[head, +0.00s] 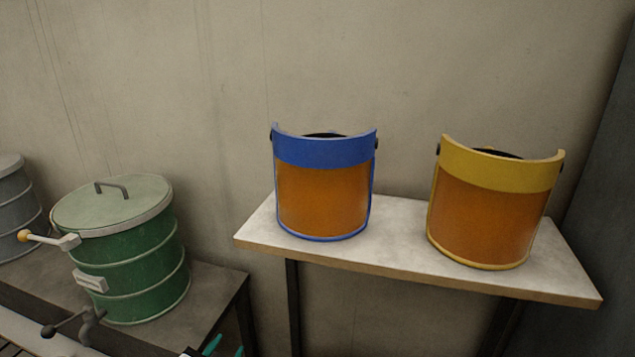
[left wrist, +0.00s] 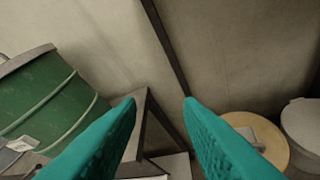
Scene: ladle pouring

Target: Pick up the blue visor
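The blue visor (head: 324,150) stands upright on the left part of a small table, with a blue brow band and an orange see-through shield. My left gripper (head: 225,346) shows only as teal fingertips at the bottom edge of the head view, below and to the left of the visor and apart from it. In the left wrist view its two teal fingers (left wrist: 160,105) are spread wide with nothing between them. The visor does not show in the left wrist view. My right gripper is in neither view.
A yellow visor (head: 496,170) stands on the right of the same table (head: 400,248). A green lidded drum (head: 140,265) stands on a lower bench (head: 215,290) at the left, with a grey drum (head: 18,205) beyond it. A wall is close behind.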

